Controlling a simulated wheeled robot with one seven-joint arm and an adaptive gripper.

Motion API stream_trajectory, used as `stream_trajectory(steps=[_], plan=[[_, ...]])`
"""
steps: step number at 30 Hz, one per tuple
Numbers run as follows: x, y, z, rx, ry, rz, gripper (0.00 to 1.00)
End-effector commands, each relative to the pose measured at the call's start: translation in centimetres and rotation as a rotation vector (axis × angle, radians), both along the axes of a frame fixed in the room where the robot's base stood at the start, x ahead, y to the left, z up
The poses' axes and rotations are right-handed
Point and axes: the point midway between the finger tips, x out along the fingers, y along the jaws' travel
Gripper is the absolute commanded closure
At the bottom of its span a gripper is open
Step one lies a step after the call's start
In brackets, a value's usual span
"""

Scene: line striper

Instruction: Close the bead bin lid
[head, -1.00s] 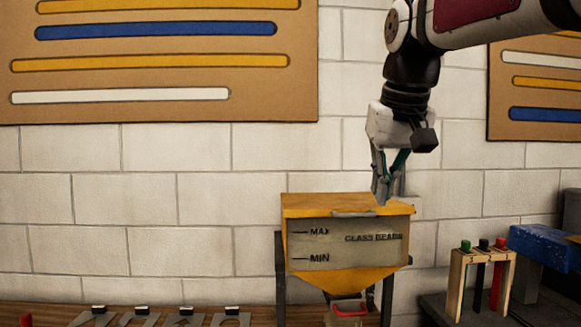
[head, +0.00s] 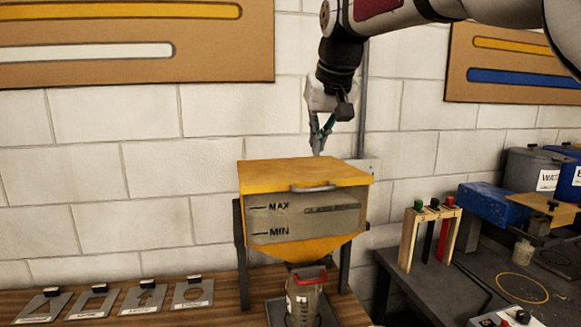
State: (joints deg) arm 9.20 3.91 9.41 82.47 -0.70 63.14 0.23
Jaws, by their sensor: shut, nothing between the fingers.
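The bead bin (head: 290,222) is a yellow hopper with a grey front window marked MAX and MIN, standing on dark legs. Its yellow lid (head: 285,172) lies across the top, with a grey handle (head: 313,188) at the front edge. The lid looks down on the bin; whether it is fully seated I cannot tell. My gripper (head: 317,152) is shut and empty, pointing down just above the back part of the lid. Whether the fingertips touch the lid I cannot tell.
A container with a red handle (head: 305,295) stands under the bin's outlet. Several stencil plates (head: 143,298) lie on the wooden bench to the left. A wooden rack with coloured-top tools (head: 432,235) and a blue block (head: 490,203) stand on the dark bench at right.

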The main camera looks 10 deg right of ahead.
Motion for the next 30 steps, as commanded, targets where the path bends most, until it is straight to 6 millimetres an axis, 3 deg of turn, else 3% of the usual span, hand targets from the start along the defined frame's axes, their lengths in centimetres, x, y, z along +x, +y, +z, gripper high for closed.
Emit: stream_trajectory(steps=[4, 12, 30], plan=[[1.3, 0.0, -2.5, -0.001, 0.004, 0.001, 1.0], [0.5, 0.0, -5.6, -0.002, 0.002, 0.001, 1.0], [0.3, 0.0, -7.1, -0.001, 0.001, 0.002, 1.0]])
